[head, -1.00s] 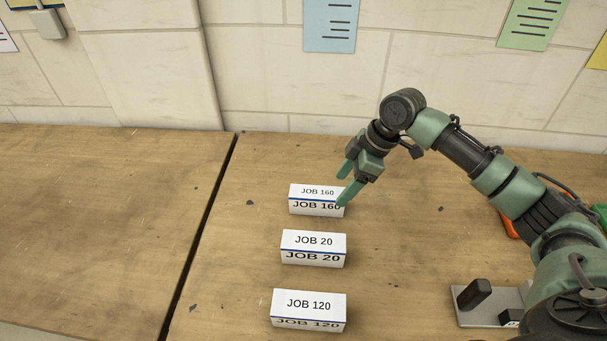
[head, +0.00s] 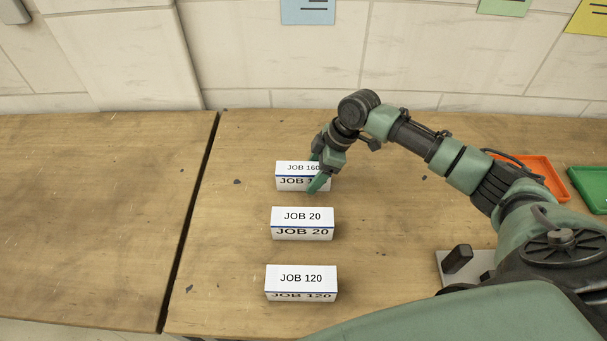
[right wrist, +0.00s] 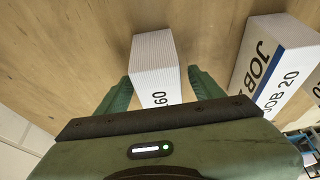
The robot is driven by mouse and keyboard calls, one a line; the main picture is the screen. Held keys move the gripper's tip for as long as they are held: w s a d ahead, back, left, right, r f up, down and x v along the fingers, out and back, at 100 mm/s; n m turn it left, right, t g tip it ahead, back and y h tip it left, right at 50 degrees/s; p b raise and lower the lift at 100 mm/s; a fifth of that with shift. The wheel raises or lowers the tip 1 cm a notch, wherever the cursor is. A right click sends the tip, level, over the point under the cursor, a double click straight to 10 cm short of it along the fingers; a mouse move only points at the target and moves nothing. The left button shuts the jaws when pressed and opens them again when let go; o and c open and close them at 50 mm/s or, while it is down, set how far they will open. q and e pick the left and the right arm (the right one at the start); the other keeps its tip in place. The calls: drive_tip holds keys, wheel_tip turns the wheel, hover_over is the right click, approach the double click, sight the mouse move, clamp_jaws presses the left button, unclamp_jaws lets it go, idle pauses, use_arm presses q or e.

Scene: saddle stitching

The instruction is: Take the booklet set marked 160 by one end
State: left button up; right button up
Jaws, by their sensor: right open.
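The booklet set marked JOB 160 (head: 291,174) stands on the wooden table, farthest back of three white blocks in a column. My right gripper (head: 317,174) is at its right end, with the fingers open and partly covering its label in the head view. In the right wrist view, the end of the set (right wrist: 154,62) lies between the two open fingers (right wrist: 156,90), with a gap on each side. Part of its label, "60", shows near the palm. My left gripper is not in view.
The JOB 20 set (head: 302,218) and the JOB 120 set (head: 301,280) stand nearer on the table. A grey plate with a black block (head: 457,259) lies at right. Orange (head: 540,172) and green (head: 592,186) trays are behind my right arm. The table's left half is clear.

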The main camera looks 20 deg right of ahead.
clamp_jaws()
drive_tip(key=shift+r, duration=0.15)
